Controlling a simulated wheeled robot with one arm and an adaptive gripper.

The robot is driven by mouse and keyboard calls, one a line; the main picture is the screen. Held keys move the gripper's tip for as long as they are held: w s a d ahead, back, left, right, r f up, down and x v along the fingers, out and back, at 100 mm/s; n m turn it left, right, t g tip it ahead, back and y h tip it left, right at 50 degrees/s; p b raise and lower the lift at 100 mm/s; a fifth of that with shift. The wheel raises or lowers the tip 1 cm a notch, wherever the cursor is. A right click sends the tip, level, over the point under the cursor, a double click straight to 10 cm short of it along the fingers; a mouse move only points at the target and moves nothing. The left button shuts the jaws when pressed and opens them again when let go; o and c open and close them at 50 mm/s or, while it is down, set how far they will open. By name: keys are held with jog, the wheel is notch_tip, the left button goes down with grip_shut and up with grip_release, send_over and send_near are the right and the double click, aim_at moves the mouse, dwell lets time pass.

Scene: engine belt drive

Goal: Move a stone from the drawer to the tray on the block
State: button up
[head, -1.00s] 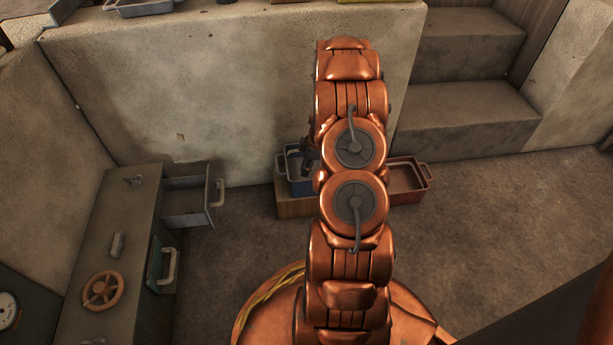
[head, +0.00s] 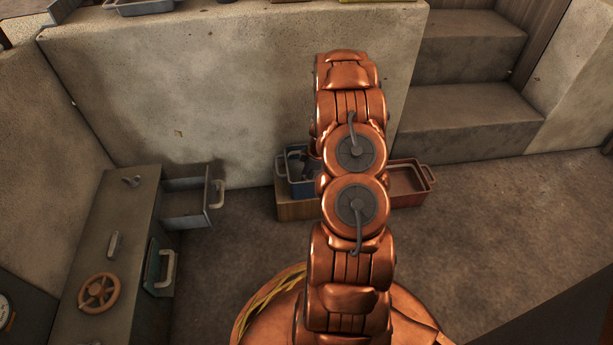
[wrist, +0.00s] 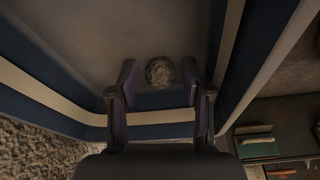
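A round, speckled grey stone (wrist: 160,72) lies on the floor of the blue tray (wrist: 45,65) in the wrist view. My gripper (wrist: 158,85) is open, with one dark finger on each side of the stone and gaps between. In the head view the blue tray (head: 283,171) stands on a light brown block (head: 297,209), partly behind my arm. My gripper is mostly hidden there. The grey drawer (head: 184,204) stands pulled out of the cabinet at the left; I see no stone in it.
A red tray (head: 409,200) is on the floor right of my arm. The cabinet (head: 120,215) has a handwheel (head: 98,292) and a green-fronted drawer (head: 155,268). A concrete wall (head: 230,90) rises behind the block, with steps (head: 465,110) at right. Open floor lies between cabinet and arm.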

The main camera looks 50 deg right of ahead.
jog(key=shift+o, duration=0.3)
jog(key=p+v, duration=0.5)
jog(key=v, duration=0.7)
jog(key=s+a+r+m+g, duration=0.1)
jog(key=s+a+r+m, duration=0.1)
jog(key=a+r, duration=0.9)
jog(key=s+a+r+m+g, duration=0.15)
jog(key=a+r, duration=0.45)
jog(key=a, duration=0.8)
jog(key=s+a+r+m+g, duration=0.1)
jog(key=s+a+r, duration=0.1)
jog(key=s+a, duration=0.2)
jog(key=s+a+r+m+g+h, duration=0.1)
jog(key=s+a+r+m, duration=0.1)
jog(key=s, duration=0.8)
jog(key=s+a+r+m+g+h, duration=0.1)
jog(key=s+a+r+m, duration=0.1)
jog(key=s+a+r, duration=0.2)
jog(key=s+a, duration=0.3)
jog(key=shift+s+r, duration=0.2)
jog(key=shift+s, duration=0.15)
